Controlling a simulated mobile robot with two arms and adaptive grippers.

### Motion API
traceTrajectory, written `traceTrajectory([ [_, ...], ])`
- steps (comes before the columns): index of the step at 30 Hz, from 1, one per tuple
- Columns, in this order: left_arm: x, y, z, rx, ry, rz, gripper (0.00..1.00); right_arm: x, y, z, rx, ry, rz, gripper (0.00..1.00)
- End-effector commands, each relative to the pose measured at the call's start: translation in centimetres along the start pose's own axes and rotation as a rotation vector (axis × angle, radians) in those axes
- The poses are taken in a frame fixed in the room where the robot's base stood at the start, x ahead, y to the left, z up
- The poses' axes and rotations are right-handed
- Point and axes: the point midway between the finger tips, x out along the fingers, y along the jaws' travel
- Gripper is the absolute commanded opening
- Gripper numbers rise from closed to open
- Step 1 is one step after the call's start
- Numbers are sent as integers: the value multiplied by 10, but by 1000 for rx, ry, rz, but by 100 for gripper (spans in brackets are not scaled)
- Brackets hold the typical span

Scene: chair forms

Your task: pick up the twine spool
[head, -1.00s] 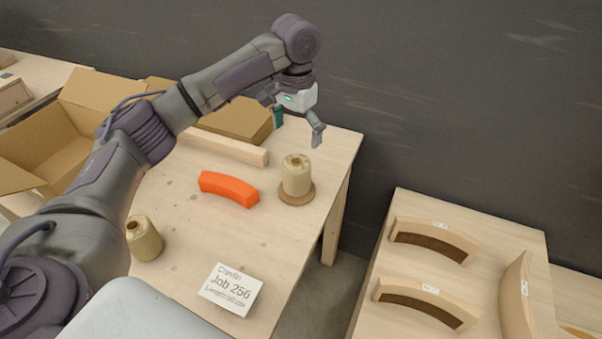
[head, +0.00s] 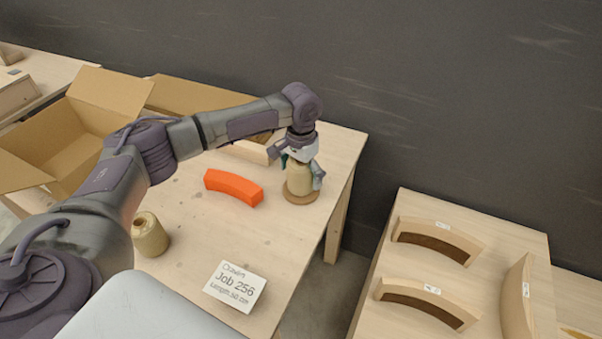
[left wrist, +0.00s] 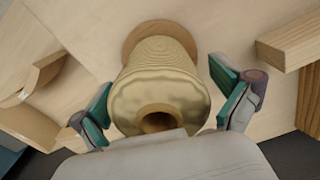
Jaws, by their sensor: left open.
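A tan twine spool (head: 299,180) stands upright on a round wooden disc (head: 301,197) near the table's far right corner. My left gripper (head: 304,172) is open and comes down over the spool from above, with a finger on each side. In the left wrist view the spool (left wrist: 158,88) lies between the two green-padded fingers of my left gripper (left wrist: 165,112), with gaps showing beside it. A second, similar spool (head: 149,236) stands at the table's left front, beside my arm. My right gripper does not show.
An orange curved block (head: 233,187) lies left of the spool. A card reading "Job 256" (head: 235,286) lies near the front. An open cardboard box (head: 62,147) is at the left. Curved wooden pieces (head: 437,239) rest on the right table. A gap separates the tables.

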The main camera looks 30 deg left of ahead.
Motion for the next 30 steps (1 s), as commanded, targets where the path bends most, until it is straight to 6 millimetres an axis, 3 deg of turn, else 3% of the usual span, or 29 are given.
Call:
traceTrajectory([
  [7,1,0,0,1,1,0,97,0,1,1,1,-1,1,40],
  [17,1,0,0,1,1,0,42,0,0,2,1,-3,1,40],
  [30,-5,0,-1,1,2,0,41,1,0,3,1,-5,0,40],
])
